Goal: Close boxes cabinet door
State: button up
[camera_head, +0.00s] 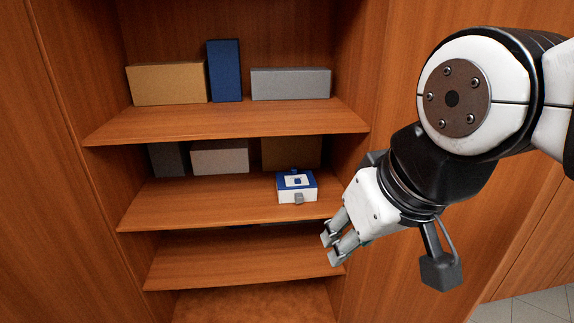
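The boxes cabinet (225,120) stands open in front of me, with its wooden shelves and the boxes on them in plain view. Tall wooden panels flank the opening on the left (35,190) and on the right (420,265). I cannot tell which of them is the door, and no handle shows. My gripper (331,249) points down and left in front of the right edge of the lower shelves. It holds nothing that I can see. Its two fingers lie close together, and the angle hides whether they are apart or shut. I cannot tell whether it touches the cabinet.
The top shelf holds a tan box (166,83), a blue box (224,70) and a grey box (290,84). The lower shelf (240,258) looks mostly bare. Tiled floor (525,308) shows bottom right.

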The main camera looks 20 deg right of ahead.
aim_at(385, 285)
jog(key=k+l+u, duration=0.15)
jog(key=l, duration=0.3)
jog(key=k+l+u, duration=0.1)
jog(key=k+l, duration=0.15)
jog(key=l, duration=0.2)
jog(key=k+l+u, duration=0.15)
jog(key=l, duration=0.25)
jog(key=k+l+u, duration=0.15)
jog(key=k+l, duration=0.15)
jog(key=l+u, duration=0.35)
jog(key=l, duration=0.9)
jog(key=k+l+u, duration=0.1)
jog(key=l, duration=0.35)
jog(key=k+l+u, duration=0.1)
jog(key=l, duration=0.35)
jog(key=k+j+z, duration=0.1)
jog(key=j, duration=0.2)
jog(key=k+j+z, duration=0.1)
jog(key=j, duration=0.2)
jog(key=k+j+z, duration=0.1)
jog(key=j, duration=0.2)
jog(key=k, duration=0.05)
